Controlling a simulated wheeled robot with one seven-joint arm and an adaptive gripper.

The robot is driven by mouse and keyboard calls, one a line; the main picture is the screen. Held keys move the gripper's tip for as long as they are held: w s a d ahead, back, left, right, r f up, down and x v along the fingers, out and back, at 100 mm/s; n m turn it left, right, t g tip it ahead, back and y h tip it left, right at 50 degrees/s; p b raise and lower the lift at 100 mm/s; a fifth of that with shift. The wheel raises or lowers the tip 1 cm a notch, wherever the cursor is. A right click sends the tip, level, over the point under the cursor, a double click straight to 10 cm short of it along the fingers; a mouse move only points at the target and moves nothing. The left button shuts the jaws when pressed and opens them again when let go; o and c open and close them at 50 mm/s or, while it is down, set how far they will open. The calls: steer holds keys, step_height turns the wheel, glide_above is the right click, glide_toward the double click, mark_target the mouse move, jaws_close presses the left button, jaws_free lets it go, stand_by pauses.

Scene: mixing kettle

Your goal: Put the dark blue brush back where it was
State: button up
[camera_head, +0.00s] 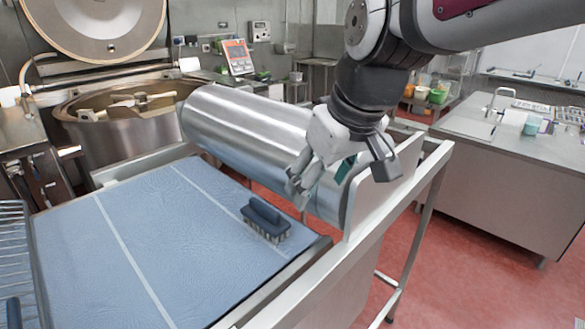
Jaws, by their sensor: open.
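The dark blue brush (265,222) lies bristles down on the blue work surface (160,250), near its right edge and by a pale line. My gripper (338,180) is open and empty. In the picture it is above and to the right of the brush, in front of the steel cylinder, and apart from the brush. One finger points down left and the other down right.
A large steel cylinder (245,125) lies behind the surface. A mixing kettle (125,125) with a raised lid (95,25) stands at back left. A metal rail (300,265) edges the surface. A wire rack (14,250) is at far left. The surface's middle is clear.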

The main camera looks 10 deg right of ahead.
steer(key=s+d+f+m+t+h, duration=0.1)
steer(key=s+d+m, duration=0.3)
steer(key=s, duration=0.8)
steer(key=shift+d+f, duration=0.25)
steer(key=shift+d, duration=0.55)
